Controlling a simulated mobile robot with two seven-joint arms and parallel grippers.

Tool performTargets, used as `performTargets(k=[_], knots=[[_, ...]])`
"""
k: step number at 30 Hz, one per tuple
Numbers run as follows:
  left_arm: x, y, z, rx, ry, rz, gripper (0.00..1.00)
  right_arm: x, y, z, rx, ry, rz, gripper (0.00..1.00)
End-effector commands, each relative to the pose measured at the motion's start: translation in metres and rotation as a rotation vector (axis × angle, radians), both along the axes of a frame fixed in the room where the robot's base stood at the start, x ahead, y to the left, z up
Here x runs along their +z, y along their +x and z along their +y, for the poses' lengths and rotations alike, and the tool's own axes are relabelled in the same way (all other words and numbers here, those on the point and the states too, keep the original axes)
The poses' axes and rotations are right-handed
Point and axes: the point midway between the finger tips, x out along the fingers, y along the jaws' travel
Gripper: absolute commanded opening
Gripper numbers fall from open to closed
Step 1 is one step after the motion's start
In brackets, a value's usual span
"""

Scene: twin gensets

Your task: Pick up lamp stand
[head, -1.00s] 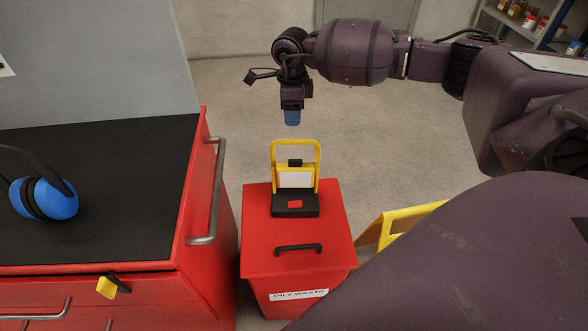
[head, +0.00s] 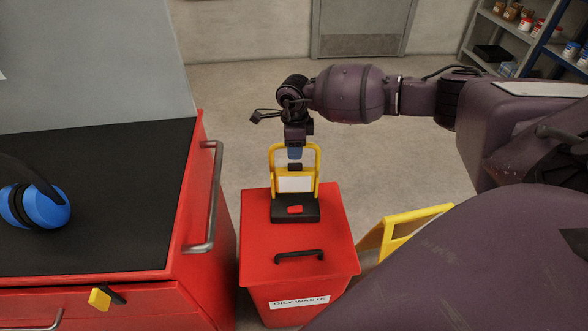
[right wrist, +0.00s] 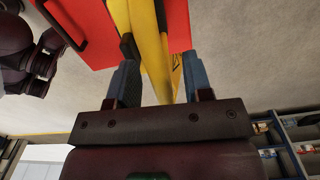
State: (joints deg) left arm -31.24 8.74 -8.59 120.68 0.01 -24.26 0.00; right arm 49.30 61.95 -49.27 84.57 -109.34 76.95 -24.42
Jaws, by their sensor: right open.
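The lamp stand is a yellow frame with a black base (head: 296,208), standing upright on a red bin lid. My right gripper (head: 295,153) is at the stand's top bar in the head view, pointing down. In the right wrist view the open right gripper (right wrist: 158,82) has its two blue-grey fingers apart, with the yellow stand (right wrist: 150,45) showing between and beyond them. I cannot tell whether a finger touches it. My left gripper is not in view.
The red bin (head: 290,259), labelled oily waste, has a black lid handle. A red cabinet (head: 196,240) with a metal rail stands to its left, with blue ear defenders (head: 38,207) on top. A yellow folding sign (head: 400,228) stands right of the bin.

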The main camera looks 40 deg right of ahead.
Motion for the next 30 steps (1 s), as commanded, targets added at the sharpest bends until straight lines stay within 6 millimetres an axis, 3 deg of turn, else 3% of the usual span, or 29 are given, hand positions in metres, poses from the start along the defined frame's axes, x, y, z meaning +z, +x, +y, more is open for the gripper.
performTargets(k=[6,15,30], knots=[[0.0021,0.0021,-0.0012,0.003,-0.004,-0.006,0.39,0.0014,0.0005,-0.0002,0.000,0.000,-0.002,0.43],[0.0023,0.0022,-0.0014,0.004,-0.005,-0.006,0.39,0.0014,0.0004,-0.0003,0.000,0.000,-0.002,0.00],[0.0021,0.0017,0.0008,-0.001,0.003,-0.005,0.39,0.0015,0.0003,-0.0004,0.000,0.000,-0.002,0.00]])
